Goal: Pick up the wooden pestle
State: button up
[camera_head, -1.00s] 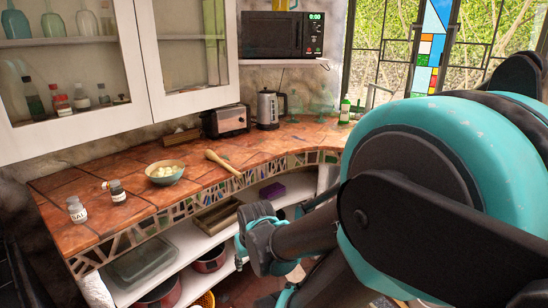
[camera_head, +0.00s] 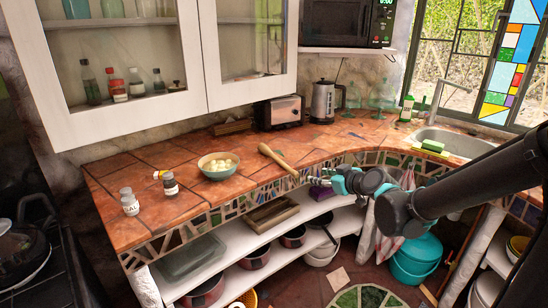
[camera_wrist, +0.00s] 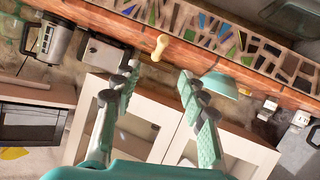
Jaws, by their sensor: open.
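The wooden pestle (camera_head: 277,158) lies on the terracotta counter near its curved, mosaic-faced front edge, to the right of a teal bowl. It also shows in the wrist view (camera_wrist: 160,47), which looks upside down, just beyond the gap between my fingers. My gripper (camera_head: 308,184) is at the counter's front edge, close to the right end of the pestle. In the wrist view my gripper (camera_wrist: 158,74) is open and empty, its two fingers spread on either side of the pestle's line. They do not appear to touch it.
The teal bowl (camera_head: 220,170) holds several pale round items. Small jars (camera_head: 130,203) stand at the left. A toaster (camera_head: 280,112) and a kettle (camera_head: 324,102) stand at the back. Upper cabinets (camera_head: 130,105) hang above. Shelves (camera_head: 235,242) lie below the counter.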

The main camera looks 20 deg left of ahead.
aim_at(294, 171)
jog(key=x, duration=1.7)
jog(key=shift+s+a+f, duration=0.1)
jog(key=shift+a, duration=0.35)
jog(key=shift+c, duration=0.4)
grip_shut()
